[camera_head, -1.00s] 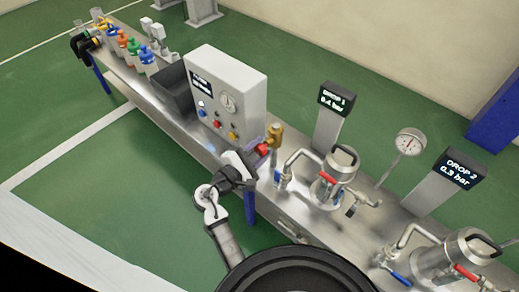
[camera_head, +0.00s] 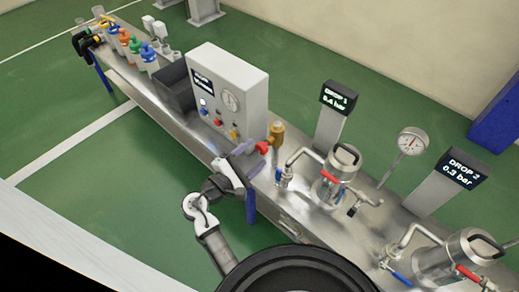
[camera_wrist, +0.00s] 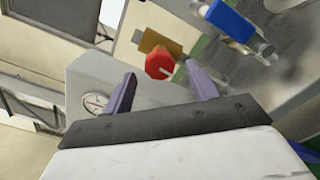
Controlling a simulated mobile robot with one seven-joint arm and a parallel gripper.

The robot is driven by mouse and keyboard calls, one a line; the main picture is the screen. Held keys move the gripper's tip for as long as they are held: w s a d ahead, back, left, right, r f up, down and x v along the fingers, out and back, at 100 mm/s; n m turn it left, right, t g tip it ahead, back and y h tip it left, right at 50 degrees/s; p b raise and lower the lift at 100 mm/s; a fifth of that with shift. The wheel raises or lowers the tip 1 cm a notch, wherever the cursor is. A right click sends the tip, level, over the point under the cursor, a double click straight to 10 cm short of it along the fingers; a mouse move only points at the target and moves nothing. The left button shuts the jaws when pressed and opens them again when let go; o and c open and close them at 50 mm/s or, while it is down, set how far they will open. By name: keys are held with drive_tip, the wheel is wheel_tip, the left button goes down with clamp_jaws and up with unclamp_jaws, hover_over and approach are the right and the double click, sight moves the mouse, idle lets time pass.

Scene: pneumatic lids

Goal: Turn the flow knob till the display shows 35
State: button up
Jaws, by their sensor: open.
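A red knob (camera_head: 262,147) sits on a brass fitting (camera_head: 277,133) at the bench edge, right of the grey control box. In the wrist view the red knob (camera_wrist: 158,65) lies ahead, between the spread purple fingertips. My gripper (camera_head: 254,157) is open and empty, just in front of the knob; the wrist view shows no contact between the fingers (camera_wrist: 162,69) and it. A dark display (camera_head: 203,82) is on the control box; its text is too small to read. I see no marking that names the flow knob.
The grey control box (camera_head: 228,90) has a gauge and small coloured buttons. A blue-handled valve (camera_head: 281,176) and a steel vessel (camera_head: 333,181) stand to the right. A black bin (camera_head: 174,90) is left of the box.

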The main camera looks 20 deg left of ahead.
drive_tip(key=v, duration=1)
drive_tip(key=shift+b, duration=0.35)
